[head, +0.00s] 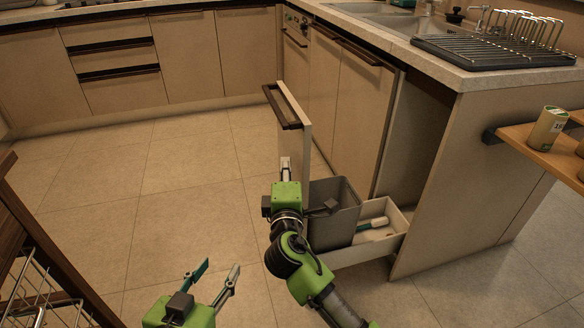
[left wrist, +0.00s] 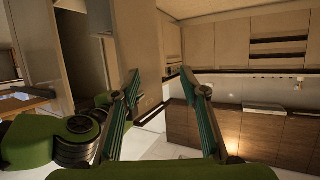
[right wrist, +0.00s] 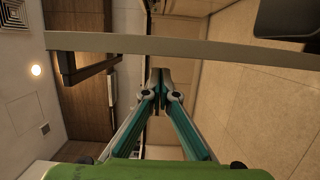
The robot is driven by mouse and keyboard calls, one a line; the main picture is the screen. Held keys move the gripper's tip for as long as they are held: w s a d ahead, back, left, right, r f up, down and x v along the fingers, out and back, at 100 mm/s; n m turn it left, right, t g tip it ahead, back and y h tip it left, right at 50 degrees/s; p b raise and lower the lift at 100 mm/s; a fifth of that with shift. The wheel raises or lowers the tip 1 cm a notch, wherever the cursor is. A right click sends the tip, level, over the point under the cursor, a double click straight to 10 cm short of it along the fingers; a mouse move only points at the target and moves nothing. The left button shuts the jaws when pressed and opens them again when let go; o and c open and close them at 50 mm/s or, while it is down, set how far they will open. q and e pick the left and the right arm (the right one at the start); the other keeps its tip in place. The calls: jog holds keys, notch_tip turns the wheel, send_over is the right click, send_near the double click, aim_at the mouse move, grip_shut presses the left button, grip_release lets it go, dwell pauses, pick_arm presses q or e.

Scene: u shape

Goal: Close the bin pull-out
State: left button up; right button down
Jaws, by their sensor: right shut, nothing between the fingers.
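The bin pull-out stands open from the cabinet run in the head view, with its beige front panel (head: 301,128) upright and its dark handle (head: 283,107) facing left. A grey bin (head: 336,213) sits in it behind the panel. My right gripper (head: 285,163) is shut and empty, on the handle side of the panel, below the handle. In the right wrist view, the shut fingertips (right wrist: 162,82) lie close to the panel's edge (right wrist: 190,45); I cannot tell whether they touch. My left gripper (head: 219,273) is open and empty, low over the floor; its parted fingers show in the left wrist view (left wrist: 163,90).
A white tray section (head: 403,216) with a brush sits next to the grey bin. The countertop (head: 465,78) carries a dish rack. A wooden shelf (head: 540,150) juts out at right, and an open dark unit with wire racks (head: 40,290) stands at left. The floor between is clear.

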pick_arm(q)
jog(key=shift+w+d+r, duration=0.1)
jog(key=shift+w+r, duration=0.05)
jog(key=shift+r, duration=0.2)
pick_arm(e)
jog(key=shift+w+d, duration=0.2)
jog(key=shift+d, duration=0.6)
jog(key=shift+d, duration=0.15)
